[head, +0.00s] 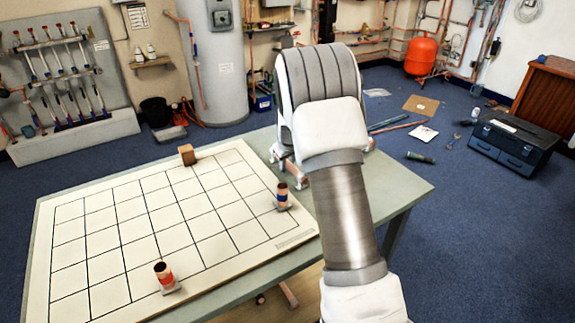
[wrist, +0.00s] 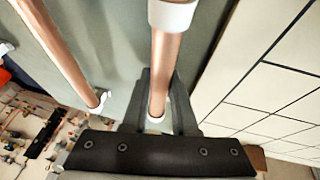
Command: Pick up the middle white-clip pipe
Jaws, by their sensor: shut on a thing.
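In the wrist view, a copper pipe with white clips (wrist: 165,60) runs away from me between the two dark fingers of my gripper (wrist: 160,95). The fingers are shut on it, with a white collar beyond them and a white ring near the palm. A second copper pipe with a white clip (wrist: 62,50) lies to the left, apart from the gripper. A white piece (wrist: 6,48) shows at the far left edge. In the head view my arm hides the gripper and most of the pipes. Whether the held pipe is clear of the table cannot be told.
A white gridded board (head: 105,228) covers the left of the grey-green table (head: 408,187). On it stand a red-banded copper stub (head: 164,275), a blue-banded stub (head: 282,195) and, at its back edge, a wooden block (head: 187,155). A toolbox (head: 512,143) sits on the floor right.

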